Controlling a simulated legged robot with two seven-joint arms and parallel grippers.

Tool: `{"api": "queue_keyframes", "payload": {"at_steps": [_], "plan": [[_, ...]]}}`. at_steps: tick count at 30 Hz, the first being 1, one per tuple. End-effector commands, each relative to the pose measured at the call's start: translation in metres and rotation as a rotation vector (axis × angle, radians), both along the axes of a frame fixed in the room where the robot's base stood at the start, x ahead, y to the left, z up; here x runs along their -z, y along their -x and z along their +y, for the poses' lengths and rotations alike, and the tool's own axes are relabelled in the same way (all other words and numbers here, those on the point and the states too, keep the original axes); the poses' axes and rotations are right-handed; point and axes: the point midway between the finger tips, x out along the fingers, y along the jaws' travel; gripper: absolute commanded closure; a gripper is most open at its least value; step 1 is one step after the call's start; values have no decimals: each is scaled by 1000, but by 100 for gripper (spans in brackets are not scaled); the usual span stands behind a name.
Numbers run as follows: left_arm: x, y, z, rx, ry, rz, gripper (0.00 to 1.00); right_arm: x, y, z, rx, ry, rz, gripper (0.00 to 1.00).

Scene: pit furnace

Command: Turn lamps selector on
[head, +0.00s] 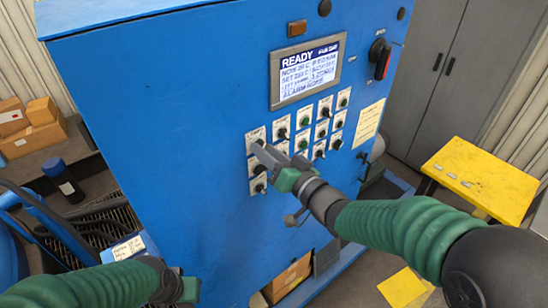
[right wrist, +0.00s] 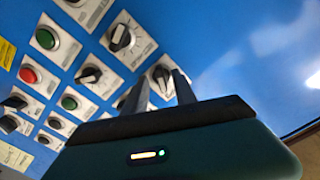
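The blue cabinet's control panel carries several rows of selector switches and buttons on white plates; their labels are too small to read, so I cannot tell which is the lamps selector. My right gripper (head: 260,150) is at the leftmost column of switches, its fingers hiding part of one plate. In the right wrist view its two fingers (right wrist: 158,92) stand apart, with a black selector knob with a pale pointer (right wrist: 163,76) just beyond and between them. Whether they touch it I cannot tell. My left gripper (head: 183,290) is low at the left, its fingers not clear.
A lit display (head: 308,70) reading READY sits above the switches, with a red-and-black rotary switch (head: 380,60) to its right. A yellow table (head: 480,180) stands at the right. Cardboard boxes (head: 35,130) and a dark bottle (head: 62,180) are at the left.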

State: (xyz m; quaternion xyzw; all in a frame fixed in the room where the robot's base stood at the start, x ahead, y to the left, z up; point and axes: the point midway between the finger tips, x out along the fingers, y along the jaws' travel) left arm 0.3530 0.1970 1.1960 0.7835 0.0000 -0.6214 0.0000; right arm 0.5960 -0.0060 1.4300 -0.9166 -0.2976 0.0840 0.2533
Motion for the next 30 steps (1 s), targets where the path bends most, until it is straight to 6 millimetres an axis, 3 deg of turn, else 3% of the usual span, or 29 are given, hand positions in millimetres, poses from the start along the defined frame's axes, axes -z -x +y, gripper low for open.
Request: {"api": "queue_keyframes", "payload": {"at_steps": [5, 17, 18, 21, 30], "plan": [[14, 0, 0, 0, 0, 0, 100, 3, 22, -17, 3, 1, -4, 67], [39, 0, 0, 0, 0, 0, 100, 4, 114, -85, 5, 1, -1, 67], [55, 0, 0, 0, 0, -1, 100, 9, 118, -88, 1, 2, -6, 67], [66, 0, 0, 0, 0, 1, 100, 7, 126, -95, 1, 1, -3, 67], [67, 0, 0, 0, 0, 0, 100, 2, 132, -98, 1, 0, 3, 67]]}}
